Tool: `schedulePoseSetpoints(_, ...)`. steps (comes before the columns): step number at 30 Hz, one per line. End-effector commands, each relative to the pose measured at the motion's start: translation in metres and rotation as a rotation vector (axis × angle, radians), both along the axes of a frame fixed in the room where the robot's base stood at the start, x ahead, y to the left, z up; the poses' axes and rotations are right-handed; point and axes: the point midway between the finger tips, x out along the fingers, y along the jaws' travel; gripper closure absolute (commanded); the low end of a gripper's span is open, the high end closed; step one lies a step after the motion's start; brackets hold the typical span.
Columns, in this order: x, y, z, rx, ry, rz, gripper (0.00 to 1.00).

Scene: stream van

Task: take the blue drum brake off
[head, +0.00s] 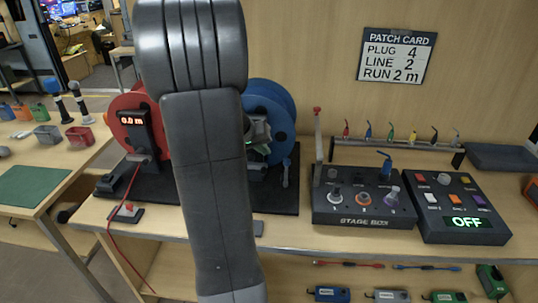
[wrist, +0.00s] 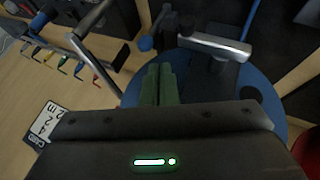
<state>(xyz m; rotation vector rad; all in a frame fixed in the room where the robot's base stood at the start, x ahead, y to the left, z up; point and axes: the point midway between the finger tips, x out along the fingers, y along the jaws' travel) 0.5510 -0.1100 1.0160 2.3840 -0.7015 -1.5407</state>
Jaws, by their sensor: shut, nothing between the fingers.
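The blue drum (head: 270,100) stands on the dark base at the back of the bench, partly hidden behind my arm. A small blue-grey lever (head: 285,172) stands at the drum's lower right; I cannot tell for certain whether it is the brake. In the wrist view the blue drum (wrist: 245,88) lies behind my gripper (wrist: 160,72), whose green fingers are shut and empty. A grey metal bar (wrist: 215,45) and a round blue knob (wrist: 145,43) show just beyond the fingertips. Contact with either cannot be told.
The red drum (head: 128,125) is left of my arm, with a counter (head: 131,118) reading 0.0 m. A patch card (head: 397,56) hangs above.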

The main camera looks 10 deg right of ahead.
Motion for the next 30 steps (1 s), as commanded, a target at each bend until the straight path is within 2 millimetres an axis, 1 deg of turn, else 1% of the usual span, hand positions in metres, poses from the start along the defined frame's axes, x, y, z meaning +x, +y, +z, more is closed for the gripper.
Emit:
schedulePoseSetpoints(9, 0.017, -0.028, -0.045, 0.001, 0.006, -0.003, 1.00)
schedulePoseSetpoints(15, 0.026, -0.041, -0.065, 0.000, 0.004, -0.003, 1.00)
schedulePoseSetpoints(21, 0.030, -0.045, -0.073, 0.002, 0.001, -0.001, 1.00)
schedulePoseSetpoints(30, 0.030, -0.046, -0.073, 0.002, 0.001, -0.001, 1.00)
